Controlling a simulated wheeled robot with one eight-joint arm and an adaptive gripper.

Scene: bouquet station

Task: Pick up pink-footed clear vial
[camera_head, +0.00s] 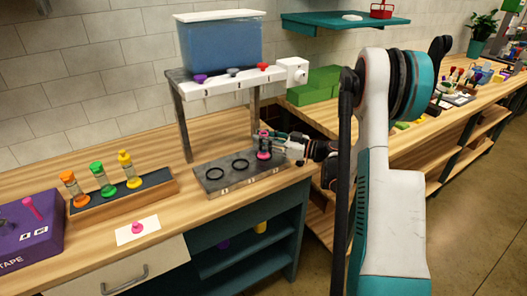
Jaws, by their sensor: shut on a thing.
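The pink-footed clear vial (264,153) stands upright at the rightmost ring of the grey base tray (216,184), under the water tank's stand. Its pink foot shows low down; its upper part looks dark and is partly covered by my fingers. My gripper (268,142) reaches in from the right and is shut on the vial. Whether the vial's foot touches the tray cannot be told at this size.
A blue tank (219,45) sits on a stand with purple, grey and red knobs. A wooden rack (90,203) holds orange, green and yellow vials. A pink stopper (137,227) rests on a white card (124,236). A purple box (32,240) is at left.

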